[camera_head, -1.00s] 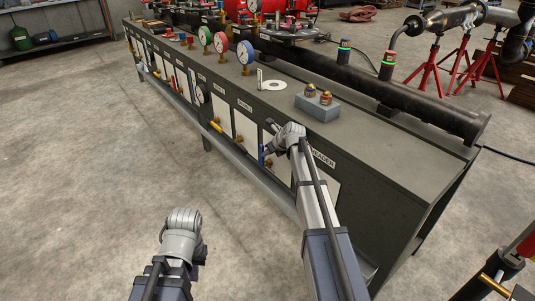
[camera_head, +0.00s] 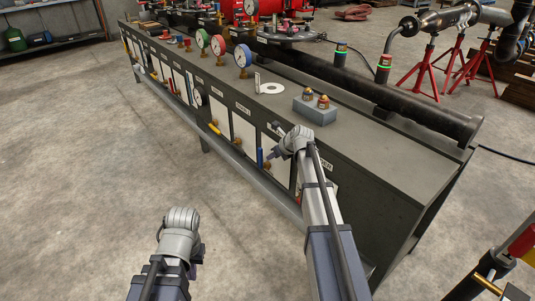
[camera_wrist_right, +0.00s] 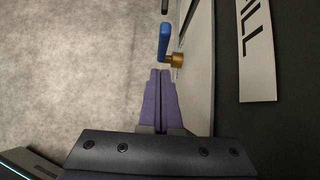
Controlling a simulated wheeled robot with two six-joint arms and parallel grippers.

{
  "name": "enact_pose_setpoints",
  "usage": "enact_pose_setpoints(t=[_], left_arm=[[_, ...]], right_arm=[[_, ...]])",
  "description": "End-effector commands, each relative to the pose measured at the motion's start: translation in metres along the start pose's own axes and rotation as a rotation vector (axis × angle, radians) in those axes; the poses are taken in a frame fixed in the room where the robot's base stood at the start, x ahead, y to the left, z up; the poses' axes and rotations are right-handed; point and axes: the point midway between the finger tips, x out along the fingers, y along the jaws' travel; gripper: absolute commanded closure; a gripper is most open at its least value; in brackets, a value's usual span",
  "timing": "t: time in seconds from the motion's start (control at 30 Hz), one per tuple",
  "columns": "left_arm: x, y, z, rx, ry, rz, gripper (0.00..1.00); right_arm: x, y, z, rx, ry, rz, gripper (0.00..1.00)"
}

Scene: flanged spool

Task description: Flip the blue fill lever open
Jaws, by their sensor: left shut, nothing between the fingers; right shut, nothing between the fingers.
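The blue fill lever (camera_head: 260,158) is on the front panel of the long dark bench. In the right wrist view the lever (camera_wrist_right: 164,41) shows as a blue handle beside a brass fitting (camera_wrist_right: 176,60). A white label (camera_wrist_right: 257,48) ending in "ILL" is to its right. My right gripper (camera_head: 270,155) is at the panel, close to the lever. In the wrist view its purple fingers (camera_wrist_right: 160,73) are together and empty, their tips just short of the lever and fitting, with a small gap showing. My left gripper (camera_head: 197,268) is low over the floor, mostly hidden by its arm.
A yellow lever (camera_head: 214,129) is further left on the same panel. A grey block with two fittings (camera_head: 315,108) and several gauges stand on the bench top. The bench front edge runs beside my right arm. The floor to the left is clear.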

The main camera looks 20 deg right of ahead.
Motion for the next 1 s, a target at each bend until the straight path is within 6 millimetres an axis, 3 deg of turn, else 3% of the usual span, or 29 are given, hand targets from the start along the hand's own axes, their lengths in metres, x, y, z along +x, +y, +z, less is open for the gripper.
enact_pose_setpoints(t=[0.03,1.0], left_arm=[[-0.017,-0.002,0.001,-0.001,-0.001,-0.001,1.00],[-0.161,-0.015,0.010,-0.014,-0.004,0.007,1.00]], right_arm=[[-0.015,0.000,0.009,0.001,0.000,0.000,1.00],[-0.148,0.001,0.075,0.001,0.002,0.000,1.00]])
